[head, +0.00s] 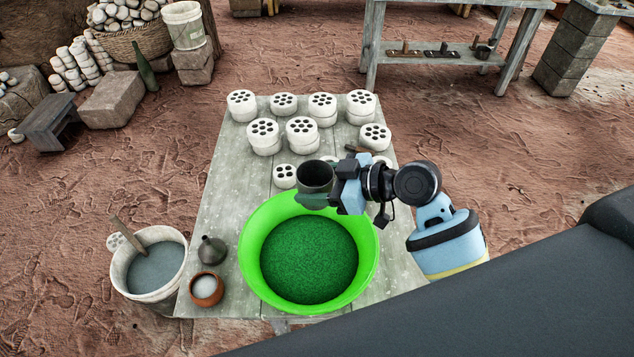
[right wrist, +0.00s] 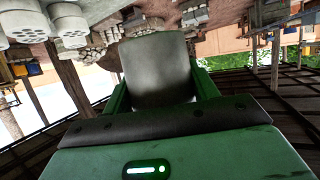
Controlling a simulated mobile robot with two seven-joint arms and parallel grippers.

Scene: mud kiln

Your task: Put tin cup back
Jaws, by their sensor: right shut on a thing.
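The tin cup (head: 314,178) is dark grey and is held above the far rim of a bright green basin (head: 250,281). The basin holds dark green granular stuff. My right gripper (head: 334,178) is shut on the cup from the right side. In the right wrist view the grey cup (right wrist: 158,70) sits between the two green fingers (right wrist: 160,95). The cup's mouth faces up and looks dark inside in the head view. My left gripper is not in view.
White perforated blocks (head: 301,130) stand in rows on the far half of the grey table (head: 220,170). A dark funnel-like vessel (head: 212,249) and a small clay pot (head: 206,289) stand left of the basin. A white bucket (head: 117,272) with a stick stands on the ground at left.

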